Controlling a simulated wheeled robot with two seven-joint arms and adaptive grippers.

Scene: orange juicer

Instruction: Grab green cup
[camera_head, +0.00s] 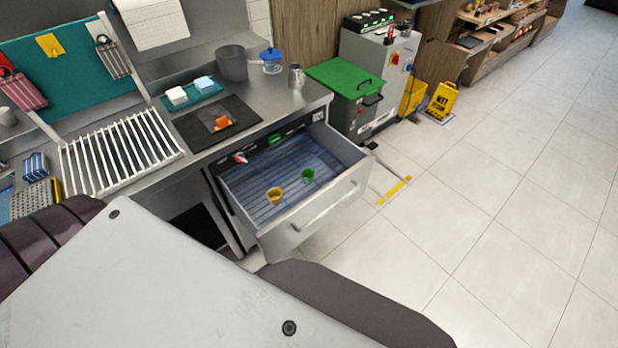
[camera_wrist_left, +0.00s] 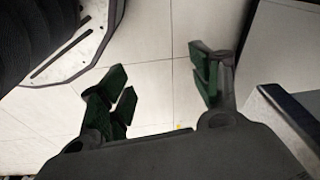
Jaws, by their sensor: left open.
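A small green cup (camera_head: 308,176) stands in the open drawer (camera_head: 340,149) of the metal counter in the head view, on the drawer's blue-lined bottom. A yellow cup (camera_head: 275,195) stands to its left and nearer to me. My left gripper (camera_wrist_left: 163,98) is open and empty in the left wrist view, with pale floor tiles behind its fingers. The green cup does not show in the left wrist view. Neither gripper shows in the head view, so I cannot tell the left gripper's distance from the cup.
The drawer's front panel and handle (camera_head: 326,206) stick out over the floor. A green-lidded bin (camera_head: 345,78) stands behind the drawer. A white rack (camera_head: 120,150) lies on the counter (camera_head: 290,98). A yellow wet-floor sign (camera_head: 442,101) stands farther off. The floor at right is clear.

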